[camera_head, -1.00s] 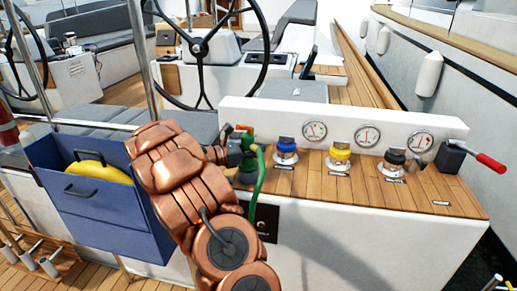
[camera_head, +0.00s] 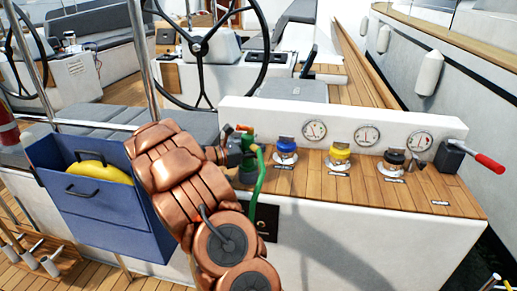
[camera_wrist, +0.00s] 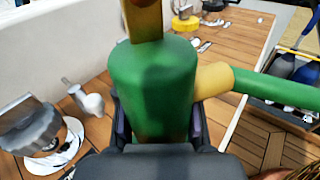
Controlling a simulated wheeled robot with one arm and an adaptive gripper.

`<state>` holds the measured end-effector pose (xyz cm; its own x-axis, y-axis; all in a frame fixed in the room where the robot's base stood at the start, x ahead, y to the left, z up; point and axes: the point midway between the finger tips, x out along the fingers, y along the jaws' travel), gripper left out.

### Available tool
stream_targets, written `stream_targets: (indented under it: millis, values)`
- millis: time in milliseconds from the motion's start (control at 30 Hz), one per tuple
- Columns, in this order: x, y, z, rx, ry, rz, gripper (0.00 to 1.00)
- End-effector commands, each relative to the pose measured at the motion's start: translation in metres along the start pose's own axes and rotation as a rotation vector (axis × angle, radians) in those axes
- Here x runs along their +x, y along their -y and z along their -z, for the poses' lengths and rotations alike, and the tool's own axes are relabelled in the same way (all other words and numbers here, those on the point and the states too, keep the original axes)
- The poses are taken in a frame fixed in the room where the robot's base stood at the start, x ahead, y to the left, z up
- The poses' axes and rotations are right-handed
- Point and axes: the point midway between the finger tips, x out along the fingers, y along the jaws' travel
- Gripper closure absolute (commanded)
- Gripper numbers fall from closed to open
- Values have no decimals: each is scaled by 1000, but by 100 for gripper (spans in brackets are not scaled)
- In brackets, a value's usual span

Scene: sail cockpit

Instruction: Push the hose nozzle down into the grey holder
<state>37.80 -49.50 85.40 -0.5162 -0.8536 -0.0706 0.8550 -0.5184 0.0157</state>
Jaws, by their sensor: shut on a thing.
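The hose nozzle (camera_wrist: 152,88) is green with a yellow top, and a yellow side joint leads into a green hose (camera_wrist: 275,90). In the head view the nozzle (camera_head: 247,143) stands about upright at the left end of the wooden panel top. My gripper (camera_wrist: 155,138) is shut on the nozzle, with dark fingers on both sides of its body. In the head view, my gripper (camera_head: 236,150) is partly hidden by my copper arm. A dark grey round piece (camera_head: 246,178), probably the holder, shows under the nozzle. The nozzle's lower end is hidden, so I cannot tell how deep it sits.
Blue (camera_head: 287,149), yellow (camera_head: 339,155) and black (camera_head: 393,161) fittings stand in a row to the right, before a white wall with gauges (camera_head: 367,136). A red-handled lever (camera_head: 488,162) is at the far right. A blue box (camera_head: 92,210) hangs at left.

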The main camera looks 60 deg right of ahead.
Motion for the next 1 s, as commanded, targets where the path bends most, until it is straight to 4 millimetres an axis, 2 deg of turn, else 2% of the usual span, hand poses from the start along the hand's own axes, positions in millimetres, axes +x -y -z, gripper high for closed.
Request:
stream_targets:
  millis: [733, 767, 933, 1000]
  values:
    - [1, 0, 11, 0, 1, 0, 100]
    - [1, 0, 11, 0, 1, 0, 75]
    - [1, 0, 10, 0, 1, 0, 58]
    - [1, 0, 10, 0, 1, 0, 55]
